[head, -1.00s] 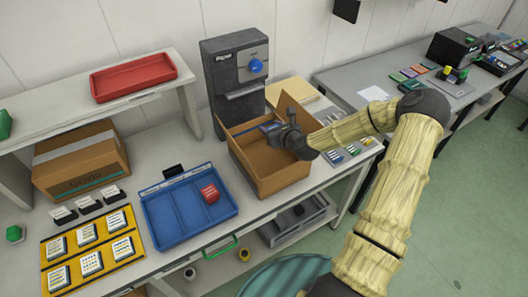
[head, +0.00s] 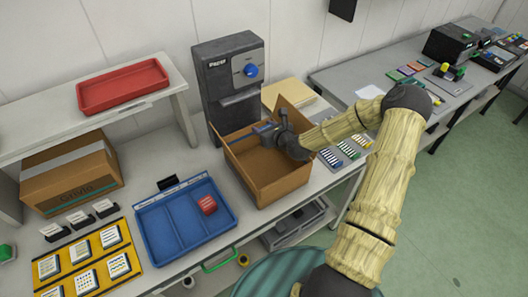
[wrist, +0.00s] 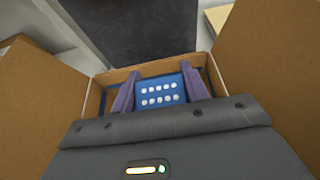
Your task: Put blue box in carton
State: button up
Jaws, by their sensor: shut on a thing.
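The open carton (head: 283,188) stands on the bench in front of the dark grey machine, flaps raised. My gripper (head: 264,130) is at the carton's open top, towards its back side. The blue box (wrist: 160,92), with rows of white dots on its face, is held between my two purple-grey fingers in the wrist view. In the head view only a bit of blue shows at the fingertips. In the wrist view the carton's back rim and brown flaps surround the box. I cannot tell how deep it is or whether it touches the carton.
A blue tray (head: 160,232) with a red box (head: 207,204) lies left of the carton. The dark grey machine (head: 228,85) rises close behind the carton. A closed carton (head: 70,175) and a yellow board (head: 125,255) with several boxes are further left.

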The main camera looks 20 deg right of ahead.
jog(key=f, duration=0.3)
jog(key=shift+d+f+p, duration=0.25)
jog(key=shift+f+p, duration=0.1)
jog(key=shift+s+a, duration=0.1)
jog(key=shift+a, duration=0.1)
notch_tip(320, 180, down, 4)
jog(key=shift+r+p, duration=0.15)
jog(key=shift+p, duration=0.35)
